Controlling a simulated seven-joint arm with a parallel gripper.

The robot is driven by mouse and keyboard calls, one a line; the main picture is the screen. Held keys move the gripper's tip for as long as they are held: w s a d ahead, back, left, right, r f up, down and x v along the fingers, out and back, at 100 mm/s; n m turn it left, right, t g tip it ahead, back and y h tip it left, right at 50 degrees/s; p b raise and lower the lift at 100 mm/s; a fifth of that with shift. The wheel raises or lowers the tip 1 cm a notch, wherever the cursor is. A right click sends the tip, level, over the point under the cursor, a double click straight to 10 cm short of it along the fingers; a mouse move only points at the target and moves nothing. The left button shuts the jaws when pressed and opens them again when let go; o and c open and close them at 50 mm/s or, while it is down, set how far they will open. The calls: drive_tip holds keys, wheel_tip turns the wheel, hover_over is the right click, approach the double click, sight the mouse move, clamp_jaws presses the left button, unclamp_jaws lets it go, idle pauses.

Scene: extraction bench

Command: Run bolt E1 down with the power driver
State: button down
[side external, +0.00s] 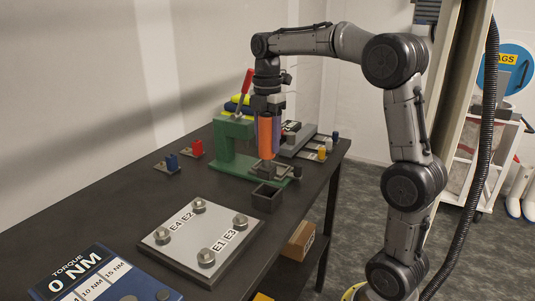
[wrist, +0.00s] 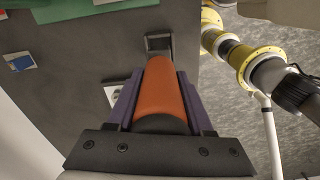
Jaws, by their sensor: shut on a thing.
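The bolt plate (side external: 200,239) lies on the bench, with a bolt near each corner and labels E4, E2, E1 and E3. Bolt E1 (side external: 206,257), by its label, is the one nearest the camera and stands proud of the plate. My gripper (side external: 267,134) is shut around an orange cylindrical body, which I take to be the power driver (wrist: 165,92). It hangs upright behind the plate, over the green stand's base. In the wrist view the purple fingers flank the orange body; its lower end is hidden there.
A torque panel (side external: 88,275) reads 0 NM. A green press-like stand (side external: 234,143) with a red lever is beside my gripper. A small dark open box (side external: 267,197) stands between stand and plate. The bench's right edge is close.

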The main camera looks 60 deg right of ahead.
drive_tip(key=shift+r+m, duration=0.4)
drive_tip(key=shift+r, duration=0.1)
drive_tip(key=shift+a+m, duration=0.3)
drive_tip(key=a+n, duration=0.4)
drive_tip(key=a, duration=2.1)
drive_tip(key=shift+w+r+n, duration=0.25)
drive_tip(key=shift+r+n, duration=0.05)
drive_tip(key=shift+r, duration=0.15)
drive_tip(key=shift+f, duration=0.1)
drive_tip(key=shift+f, duration=2.75)
drive_tip(key=shift+f, duration=1.15)
